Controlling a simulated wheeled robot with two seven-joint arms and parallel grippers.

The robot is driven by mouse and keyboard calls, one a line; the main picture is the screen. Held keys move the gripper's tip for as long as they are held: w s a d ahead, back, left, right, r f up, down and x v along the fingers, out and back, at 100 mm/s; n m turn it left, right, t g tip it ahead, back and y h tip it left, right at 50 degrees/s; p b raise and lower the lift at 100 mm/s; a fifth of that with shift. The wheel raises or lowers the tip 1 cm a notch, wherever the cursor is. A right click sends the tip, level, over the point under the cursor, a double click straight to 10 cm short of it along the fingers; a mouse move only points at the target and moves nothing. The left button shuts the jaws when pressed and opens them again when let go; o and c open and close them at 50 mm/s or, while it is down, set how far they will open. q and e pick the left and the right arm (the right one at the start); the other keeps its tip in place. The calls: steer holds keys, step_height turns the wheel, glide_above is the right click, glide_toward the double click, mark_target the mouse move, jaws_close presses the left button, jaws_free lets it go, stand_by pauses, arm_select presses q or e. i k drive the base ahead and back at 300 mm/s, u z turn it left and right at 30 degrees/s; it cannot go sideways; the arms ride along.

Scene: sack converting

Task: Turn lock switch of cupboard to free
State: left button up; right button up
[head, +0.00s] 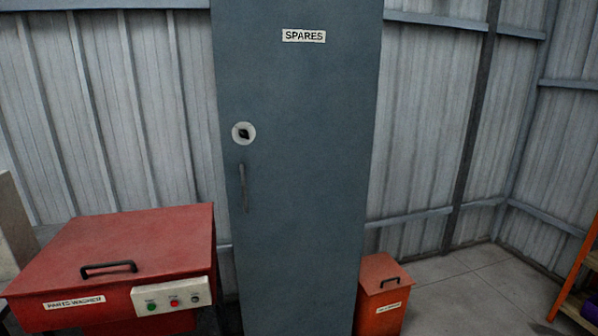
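A tall blue-grey cupboard (300,210) with a "SPARES" label stands upright in the middle of the head view, its door shut. Its lock switch (244,134) is a small black knob on a round pale plate, near the left edge of the door. The knob looks tilted, but it is too small to read any position marks. A dark vertical handle (244,187) sits below the switch. Neither of my grippers is in view, and nothing touches the cupboard.
A red parts washer (130,245) with a lid handle and a button panel (172,297) stands at the left, close to the cupboard. A small orange-red bin (382,290) stands at its right. Floor (465,285) is clear further right, before an orange rack (578,265).

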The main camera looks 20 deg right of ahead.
mark_target(244, 133)
steer(key=z, duration=1.95)
steer(key=i, duration=1.15)
steer(key=u, duration=1.3)
steer(key=i, duration=0.25)
